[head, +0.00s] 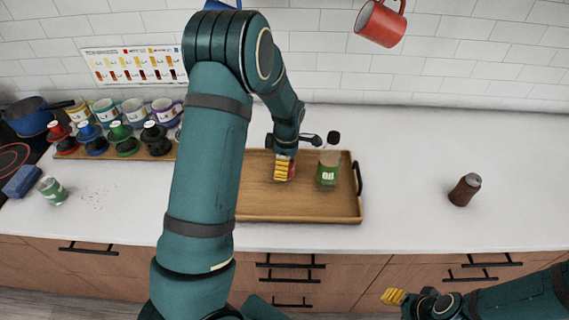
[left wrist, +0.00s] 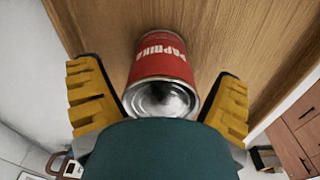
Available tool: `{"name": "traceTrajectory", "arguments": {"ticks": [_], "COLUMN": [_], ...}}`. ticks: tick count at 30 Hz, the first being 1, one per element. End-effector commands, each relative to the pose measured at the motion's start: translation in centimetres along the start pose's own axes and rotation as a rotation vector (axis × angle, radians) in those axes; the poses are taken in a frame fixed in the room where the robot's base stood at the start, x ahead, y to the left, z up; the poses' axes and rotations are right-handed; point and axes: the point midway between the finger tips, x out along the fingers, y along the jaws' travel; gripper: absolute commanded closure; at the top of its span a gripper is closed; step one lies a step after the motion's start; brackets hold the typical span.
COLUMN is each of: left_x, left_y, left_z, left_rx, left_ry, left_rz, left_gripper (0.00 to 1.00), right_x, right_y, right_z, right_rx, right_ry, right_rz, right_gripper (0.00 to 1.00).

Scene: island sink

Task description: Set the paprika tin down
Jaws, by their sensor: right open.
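The red paprika tin (left wrist: 160,55) is on the wooden tray (head: 275,208), with its round metal end facing the left wrist camera. In the head view only a bit of its red side (head: 291,172) shows behind the yellow finger. My left gripper (head: 283,168) is low over the tray. In the left wrist view its two yellow fingers are spread on either side of the tin, with gaps beside it. My right gripper (head: 394,297) is open and empty at the lower right, in front of the counter.
A green-labelled bottle (head: 327,167) stands on the tray just right of my left gripper. A brown jar (head: 465,189) stands on the right counter, with clear room around it. Mugs (head: 133,112) and coloured-topped items stand at the left. A red mug (head: 380,22) hangs above.

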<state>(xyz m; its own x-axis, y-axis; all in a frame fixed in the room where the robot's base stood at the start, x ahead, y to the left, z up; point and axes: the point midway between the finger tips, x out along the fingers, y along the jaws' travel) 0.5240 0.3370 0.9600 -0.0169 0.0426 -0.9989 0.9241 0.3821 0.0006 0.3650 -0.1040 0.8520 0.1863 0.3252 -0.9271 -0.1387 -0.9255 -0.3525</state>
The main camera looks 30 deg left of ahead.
Motion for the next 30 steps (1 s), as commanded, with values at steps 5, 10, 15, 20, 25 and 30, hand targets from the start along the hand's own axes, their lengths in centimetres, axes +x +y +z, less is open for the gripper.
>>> {"name": "traceTrajectory", "arguments": {"ticks": [5, 10, 15, 20, 25, 30], "left_x": [-0.2, -2.1, -5.7, -8.8, -11.2, -12.2], "left_y": [0.0, 0.1, 0.1, 0.1, 0.1, 0.0], "left_z": [0.0, 0.0, 0.1, 0.0, 0.0, 0.0], "left_rx": [0.000, 0.000, 0.001, 0.001, 0.000, 0.000], "left_ry": [0.000, -0.001, -0.002, -0.002, -0.001, 0.000], "left_rz": [0.000, 0.003, 0.006, 0.005, 0.003, 0.001], "left_gripper": [0.09, 0.09, 0.09, 0.09, 0.09, 0.09], "right_x": [-0.2, -0.4, -0.8, -1.1, -1.3, -1.4], "right_y": [-0.1, -0.1, -0.2, -0.4, -0.4, -0.5], "right_z": [0.0, -0.1, -0.1, -0.1, -0.2, -0.2], "right_rx": [0.000, 0.000, 0.000, 0.000, 0.000, 0.000], "right_ry": [0.000, 0.000, 0.000, 0.000, 0.000, 0.000], "right_rz": [0.000, -0.001, -0.002, -0.002, -0.003, -0.003], "right_gripper": [0.53, 0.53, 0.53, 0.53, 0.53, 0.53]}}
